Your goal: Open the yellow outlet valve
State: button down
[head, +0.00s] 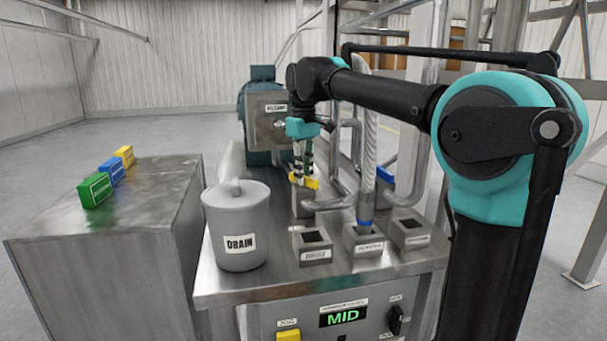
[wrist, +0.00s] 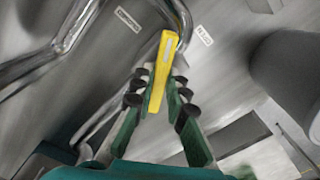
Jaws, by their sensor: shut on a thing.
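The yellow outlet valve handle shows in the head view (head: 311,184) low among the steel pipes on the machine deck. In the wrist view the yellow handle (wrist: 161,72) is a long bar standing between my fingertips. My gripper (head: 301,176) reaches down to it from above. In the wrist view my gripper (wrist: 159,92) has its green fingers with black pads closed on both sides of the handle. The valve body beneath the handle is mostly hidden.
A grey DRAIN bucket (head: 237,226) stands left on the deck. Several square sockets, including one at front (head: 312,246), lie right of it. A blue-banded hose (head: 368,160) and steel pipes (head: 422,140) crowd the right. Coloured blocks (head: 95,190) sit on the left cabinet (head: 150,210).

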jog(key=m, duration=0.6)
jog(key=shift+m, duration=0.4)
dwell(0.3)
jog(key=c, duration=1.5)
grip_release()
jog(key=shift+c, duration=0.2)
jog(key=shift+r, duration=0.15)
notch_tip(320, 180, up, 12)
jog(key=shift+s, duration=0.1)
